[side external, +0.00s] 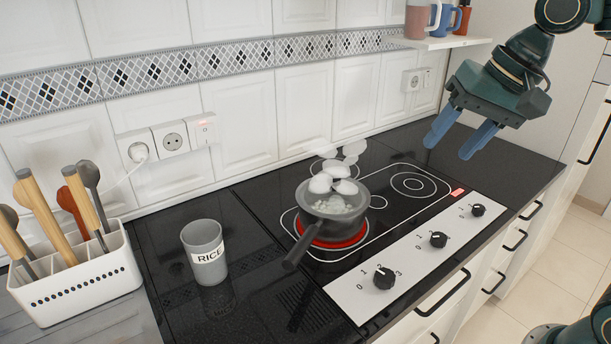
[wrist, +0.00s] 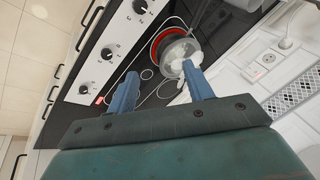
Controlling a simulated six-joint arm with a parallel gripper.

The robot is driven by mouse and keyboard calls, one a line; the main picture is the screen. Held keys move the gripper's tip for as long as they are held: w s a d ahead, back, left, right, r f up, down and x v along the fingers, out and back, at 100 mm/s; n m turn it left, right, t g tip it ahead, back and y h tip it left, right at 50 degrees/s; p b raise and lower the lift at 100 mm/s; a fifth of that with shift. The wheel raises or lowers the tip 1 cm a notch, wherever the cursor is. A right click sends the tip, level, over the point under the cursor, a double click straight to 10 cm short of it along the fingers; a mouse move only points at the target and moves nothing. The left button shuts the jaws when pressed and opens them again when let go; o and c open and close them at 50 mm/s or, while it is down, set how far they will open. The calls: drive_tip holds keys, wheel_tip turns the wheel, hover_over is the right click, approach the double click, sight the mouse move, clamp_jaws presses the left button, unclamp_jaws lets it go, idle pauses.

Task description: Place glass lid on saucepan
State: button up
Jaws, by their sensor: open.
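A small grey saucepan (side external: 356,216) stands on the glowing red burner of the black hob, its dark handle pointing to the front left. White puffs of steam rise above it, and pale bubbles show inside. The saucepan (wrist: 183,47) also shows in the wrist view, beyond my fingertips. I cannot make out a glass lid in either view. My gripper (side external: 450,143) is open and empty, with its blue fingers pointing down, raised at the right of the hob and apart from the saucepan. The open fingers (wrist: 160,69) show apart in the wrist view.
A grey RICE cup (side external: 204,249) stands left of the hob. A white utensil holder (side external: 80,286) is at far left. Knobs (side external: 438,240) line the hob's front panel. A shelf with mugs (side external: 440,42) hangs at upper right. The counter (side external: 505,160) at right is clear.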

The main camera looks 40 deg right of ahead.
drive_tip(key=s+d+f+n+h, duration=0.1)
drive_tip(key=s+f+n, duration=0.1)
drive_tip(key=s, duration=0.3)
drive_tip(key=s+d+f+n+t, duration=0.1)
drive_tip(key=s+d+f+n, duration=0.1)
drive_tip(key=s, duration=0.4)
drive_tip(key=f+n, duration=0.1)
drive_tip(key=n, duration=0.1)
drive_tip(key=shift+s+f+n+h, duration=0.2)
drive_tip(key=shift+s+n+h, duration=0.1)
drive_tip(key=shift+h, duration=0.1)
drive_tip(key=o, duration=0.9)
drive_tip(key=shift+w, duration=0.15)
drive_tip(key=shift+o, duration=0.9)
drive_tip(key=shift+w+r, duration=0.1)
drive_tip(key=shift+w, duration=0.05)
drive_tip(key=w+a+r+m+t, duration=0.1)
drive_tip(key=w+a+m, duration=0.1)
drive_tip(key=w+m, duration=0.5)
drive_tip(key=w+a+r+m+t+y, duration=0.1)
drive_tip(key=w+r+m, duration=0.1)
drive_tip(key=w+m, duration=0.5)
drive_tip(key=shift+w+a+m, duration=0.25)
drive_tip(key=shift+a+m, duration=0.1)
drive_tip(key=shift+m, duration=1.05)
drive_tip(key=shift+f, duration=0.15)
drive_tip(key=x, duration=0.9)
drive_tip(key=shift+w+f, duration=0.2)
drive_tip(key=shift+w, duration=0.1)
drive_tip(key=shift+r, duration=0.1)
